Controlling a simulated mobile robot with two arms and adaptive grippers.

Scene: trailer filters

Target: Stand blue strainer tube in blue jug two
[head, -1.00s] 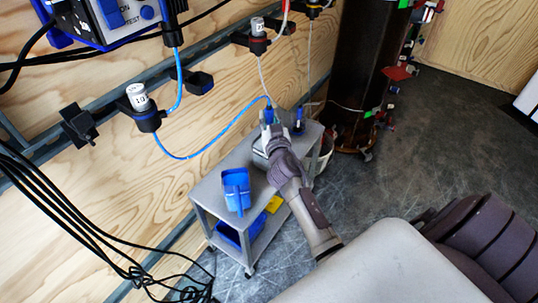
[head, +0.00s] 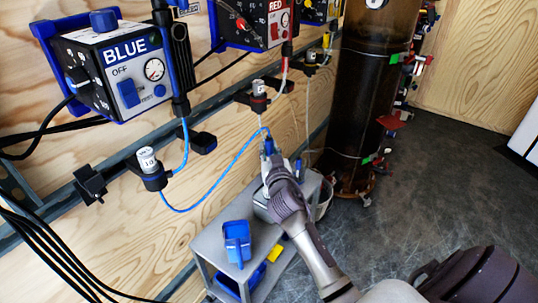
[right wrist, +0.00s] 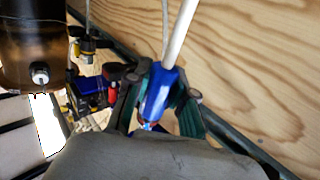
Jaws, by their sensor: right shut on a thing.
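My right gripper (head: 270,157) is above the far end of the grey cart, shut on the blue strainer tube (head: 268,146). In the right wrist view, the tube's blue end (right wrist: 163,88) sits between the two fingers, with a pale stem running upward. A blue line runs from the tube to the wall fitting. A blue jug (head: 236,231) stands on the near part of the cart top, apart from the gripper. I cannot read any number on it. Another blue item (head: 298,166) shows just behind the gripper, partly hidden. My left gripper is not in view.
The cart's (head: 212,243) lower shelf holds a blue container (head: 228,287) and a yellow item (head: 274,253). A blue control box (head: 115,62) and wall fittings (head: 150,169) line the wooden wall. A dark column (head: 365,95) stands behind the cart. Floor to the right is clear.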

